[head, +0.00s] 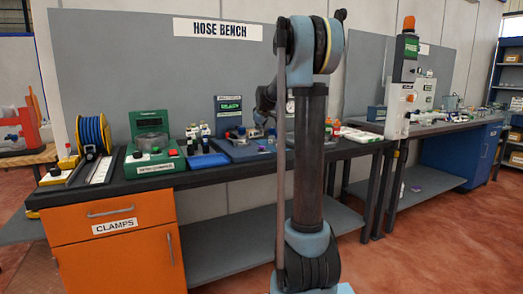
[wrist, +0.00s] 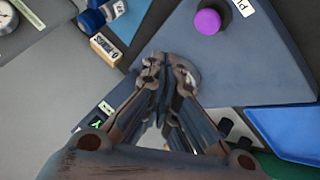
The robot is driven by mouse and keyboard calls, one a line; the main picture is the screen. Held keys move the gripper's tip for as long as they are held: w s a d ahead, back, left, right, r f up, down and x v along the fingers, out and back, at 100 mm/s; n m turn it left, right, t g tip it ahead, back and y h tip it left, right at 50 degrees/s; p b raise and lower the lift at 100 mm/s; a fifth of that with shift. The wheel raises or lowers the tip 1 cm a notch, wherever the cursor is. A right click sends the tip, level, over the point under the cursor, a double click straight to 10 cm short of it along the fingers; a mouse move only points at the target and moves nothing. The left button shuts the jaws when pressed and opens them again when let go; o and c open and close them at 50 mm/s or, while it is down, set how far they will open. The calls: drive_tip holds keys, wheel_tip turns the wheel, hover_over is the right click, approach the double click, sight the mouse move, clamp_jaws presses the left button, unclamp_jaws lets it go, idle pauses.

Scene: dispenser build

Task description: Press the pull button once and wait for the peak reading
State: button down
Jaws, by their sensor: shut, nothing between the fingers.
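The blue-grey tester (head: 243,149) stands on the bench in the head view, with an upright display (head: 230,106) whose text is too small to read. In the wrist view its sloped top (wrist: 240,65) carries a purple button (wrist: 208,21) beside a partly cut-off label starting with "P" (wrist: 243,6). My gripper (wrist: 165,64) is shut and empty over the tester, below and left of the purple button in the picture and apart from it. A pale round part (wrist: 192,76) is partly hidden behind the fingertips. A small green display (wrist: 105,107) shows left of the fingers.
A blue tray (head: 208,161) lies left of the tester, and a green device (head: 150,135) stands further left. In the wrist view a small labelled wooden block (wrist: 106,48), blue cylindrical parts (wrist: 92,19) and a round gauge (wrist: 5,18) lie at upper left.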

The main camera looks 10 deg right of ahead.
drive_tip(key=shift+f, duration=2.7)
drive_tip(key=shift+s+f, duration=0.1)
drive_tip(key=shift+f, duration=0.75)
idle(0.4)
drive_tip(key=shift+r, duration=0.95)
drive_tip(key=shift+r, duration=2.55)
